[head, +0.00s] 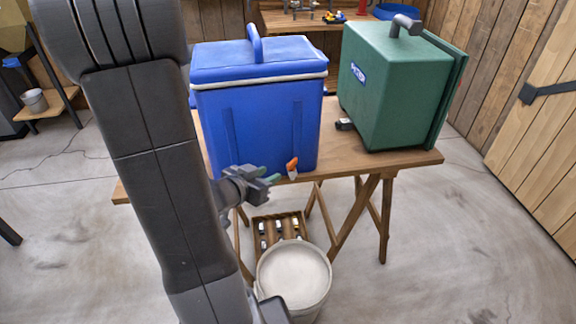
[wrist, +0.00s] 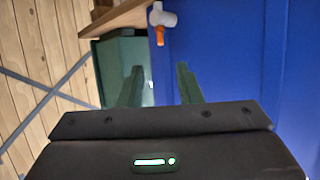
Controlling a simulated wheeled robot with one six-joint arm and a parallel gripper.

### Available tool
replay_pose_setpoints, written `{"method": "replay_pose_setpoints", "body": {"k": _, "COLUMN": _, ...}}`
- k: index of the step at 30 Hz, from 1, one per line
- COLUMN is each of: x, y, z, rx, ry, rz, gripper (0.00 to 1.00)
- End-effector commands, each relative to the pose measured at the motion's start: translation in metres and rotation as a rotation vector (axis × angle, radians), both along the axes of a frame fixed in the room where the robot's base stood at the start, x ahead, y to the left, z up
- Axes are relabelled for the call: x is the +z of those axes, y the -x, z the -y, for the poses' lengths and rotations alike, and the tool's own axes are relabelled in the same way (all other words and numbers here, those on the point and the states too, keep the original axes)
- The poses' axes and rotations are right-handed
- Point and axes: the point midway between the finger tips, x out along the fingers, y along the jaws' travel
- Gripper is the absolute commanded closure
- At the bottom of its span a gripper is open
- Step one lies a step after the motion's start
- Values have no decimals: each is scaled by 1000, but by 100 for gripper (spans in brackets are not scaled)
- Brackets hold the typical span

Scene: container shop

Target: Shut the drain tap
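The drain tap (head: 292,168) has an orange lever and sits low on the front of the blue cooler (head: 256,115). In the wrist view the tap's white body (wrist: 163,17) shows at the top, with its orange lever (wrist: 160,36) hanging below it. My gripper (head: 272,180) is just left of the tap in the head view, in front of the cooler. In the wrist view my gripper (wrist: 161,72) has two green fingers apart, with an empty gap between them. The lever lies beyond the fingertips, apart from them.
A green case (head: 395,90) stands right of the cooler on the wooden trestle table (head: 365,160). A pale bucket (head: 296,272) stands on the floor under the table's front edge. A wooden crate (head: 285,217) with several small items is behind it. Floor at right is clear.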

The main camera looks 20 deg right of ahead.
Motion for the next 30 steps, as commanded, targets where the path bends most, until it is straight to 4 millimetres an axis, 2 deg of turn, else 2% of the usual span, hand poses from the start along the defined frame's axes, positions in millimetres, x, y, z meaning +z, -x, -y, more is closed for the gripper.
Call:
{"method": "replay_pose_setpoints", "body": {"k": 9, "x": -26, "y": -30, "z": 48, "rx": -3, "ry": -1, "rz": -1, "gripper": 68}}
{"method": "replay_pose_setpoints", "body": {"k": 15, "x": -37, "y": -47, "z": 73, "rx": -1, "ry": -1, "rz": 0, "gripper": 68}}
{"method": "replay_pose_setpoints", "body": {"k": 21, "x": -42, "y": -55, "z": 84, "rx": 1, "ry": -2, "rz": 1, "gripper": 68}}
{"method": "replay_pose_setpoints", "body": {"k": 30, "x": -42, "y": -56, "z": 85, "rx": 1, "ry": -1, "rz": 1, "gripper": 70}}
